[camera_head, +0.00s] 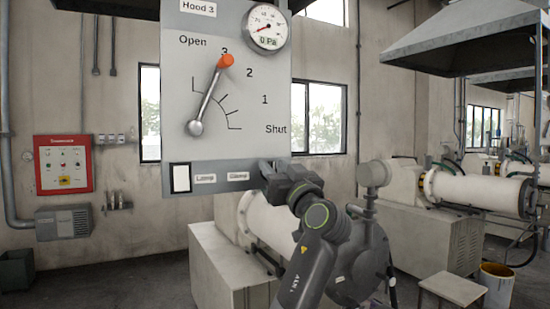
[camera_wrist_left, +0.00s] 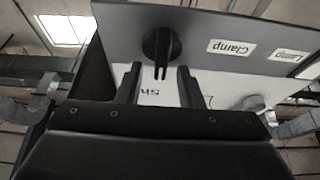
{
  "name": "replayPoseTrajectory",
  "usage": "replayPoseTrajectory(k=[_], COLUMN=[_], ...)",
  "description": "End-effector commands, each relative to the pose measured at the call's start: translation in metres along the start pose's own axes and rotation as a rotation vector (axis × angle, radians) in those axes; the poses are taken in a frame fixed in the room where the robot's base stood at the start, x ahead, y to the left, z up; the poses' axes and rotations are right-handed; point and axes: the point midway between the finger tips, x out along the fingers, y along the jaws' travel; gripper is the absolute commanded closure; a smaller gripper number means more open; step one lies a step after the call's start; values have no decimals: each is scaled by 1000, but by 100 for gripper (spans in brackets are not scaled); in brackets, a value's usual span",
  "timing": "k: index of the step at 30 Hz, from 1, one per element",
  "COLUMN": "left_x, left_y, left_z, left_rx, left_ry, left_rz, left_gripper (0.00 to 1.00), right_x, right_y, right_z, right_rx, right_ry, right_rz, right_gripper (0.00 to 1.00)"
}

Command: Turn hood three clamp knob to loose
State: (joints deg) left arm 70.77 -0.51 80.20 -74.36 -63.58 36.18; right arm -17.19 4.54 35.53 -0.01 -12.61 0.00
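The Hood 3 panel (camera_head: 228,110) hangs upright in the head view. Its Clamp label (camera_head: 238,177) is at the lower right. In the left wrist view the panel appears upside down, with a round black clamp knob (camera_wrist_left: 161,44) beside the Clamp label (camera_wrist_left: 232,47). The knob's narrow grip bar points down in that picture. My left gripper (camera_wrist_left: 158,82) is open, its fingers apart on either side of the bar's end, with gaps visible. In the head view my left gripper (camera_head: 270,172) is at the panel's lower right corner and mostly hides the knob. My right gripper is not in view.
Above on the panel are a lever with an orange end (camera_head: 226,61) near the 3 mark, and a pressure gauge (camera_head: 266,25). A white mill cylinder (camera_head: 275,222) stands behind my arm. A red control box (camera_head: 64,164) is on the left wall.

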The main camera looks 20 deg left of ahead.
Motion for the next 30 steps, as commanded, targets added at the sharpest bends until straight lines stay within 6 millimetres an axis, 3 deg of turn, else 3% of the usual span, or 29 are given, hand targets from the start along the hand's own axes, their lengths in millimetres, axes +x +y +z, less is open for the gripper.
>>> replayPoseTrajectory(k=[11,20,30], left_x=[7,7,6], left_y=[0,0,0], left_z=[1,1,5], left_rx=[0,1,-15], left_ry=[0,-1,-6], left_rz=[-1,-1,-8], left_gripper=[66,100,100], right_x=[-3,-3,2], right_y=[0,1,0], right_z=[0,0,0], right_rx=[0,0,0], right_ry=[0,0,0], right_rz=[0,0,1], right_gripper=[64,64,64])
